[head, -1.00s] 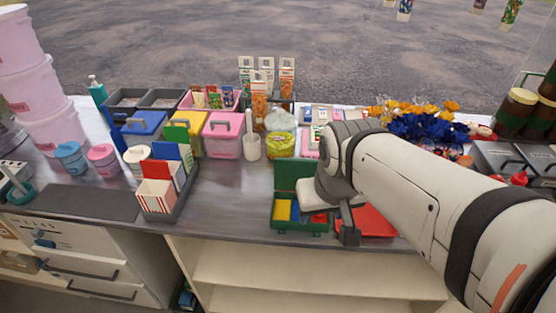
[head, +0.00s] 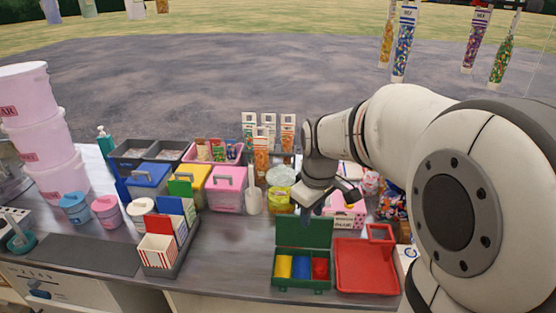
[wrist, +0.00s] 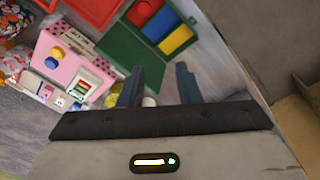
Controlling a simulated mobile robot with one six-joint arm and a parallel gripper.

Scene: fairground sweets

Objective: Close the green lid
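The green box (head: 302,284) stands on the counter with its green lid (head: 303,232) raised upright at the back. Yellow, blue and red contents show in its open front. In the wrist view the green lid (wrist: 132,50) lies beyond my fingers, beside the yellow and blue parts. My gripper (head: 318,205) hangs above and behind the lid, apart from it as far as I can tell. In the wrist view my gripper (wrist: 160,82) has its two fingers spread with nothing between them.
A red tray (head: 362,270) lies right of the green box. A pink box (head: 345,217) stands behind it. Yellow-labelled tub (head: 280,197), scoop holder (head: 254,201) and pink bin (head: 226,198) stand behind left. A rack with striped cartons (head: 157,253) is at left. Counter between rack and green box is clear.

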